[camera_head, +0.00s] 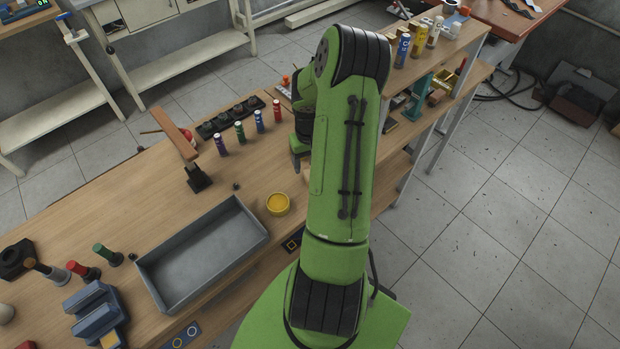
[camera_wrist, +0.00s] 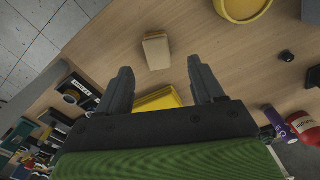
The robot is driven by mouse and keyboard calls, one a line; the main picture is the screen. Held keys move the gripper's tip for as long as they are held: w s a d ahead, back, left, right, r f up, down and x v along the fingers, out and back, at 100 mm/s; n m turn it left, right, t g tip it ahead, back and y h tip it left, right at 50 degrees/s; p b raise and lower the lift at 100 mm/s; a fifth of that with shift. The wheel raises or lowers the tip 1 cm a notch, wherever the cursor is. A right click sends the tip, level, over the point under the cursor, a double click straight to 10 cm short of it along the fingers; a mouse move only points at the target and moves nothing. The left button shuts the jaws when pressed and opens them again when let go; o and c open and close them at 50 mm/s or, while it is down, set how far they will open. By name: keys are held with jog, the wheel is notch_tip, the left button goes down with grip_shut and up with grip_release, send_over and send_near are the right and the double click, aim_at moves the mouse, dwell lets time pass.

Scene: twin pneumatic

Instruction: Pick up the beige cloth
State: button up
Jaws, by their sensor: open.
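A small beige folded piece, which looks like the beige cloth (camera_wrist: 157,52), lies on the wooden bench in the wrist view. It is just beyond my fingertips, roughly centred between them. My gripper (camera_wrist: 160,68) is open, with its two dark fingers apart and nothing held between them. A yellow flat thing (camera_wrist: 157,100) lies below, between the fingers, partly hidden by the gripper body. In the head view my arm hides most of this part of the bench, and I cannot make out the cloth clearly there.
A yellow round dish (camera_head: 278,204) and a grey tray (camera_head: 203,250) stand left of my arm. Several coloured cylinders (camera_head: 240,132) stand in a row behind. Bench around the cloth is mostly clear.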

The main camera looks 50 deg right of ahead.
jog(key=f, duration=0.5)
jog(key=shift+d+f, duration=0.25)
jog(key=shift+f, duration=0.1)
jog(key=shift+r, duration=0.1)
jog(key=c, duration=1.2)
notch_tip(320, 180, up, 10)
jog(key=shift+p, duration=0.35)
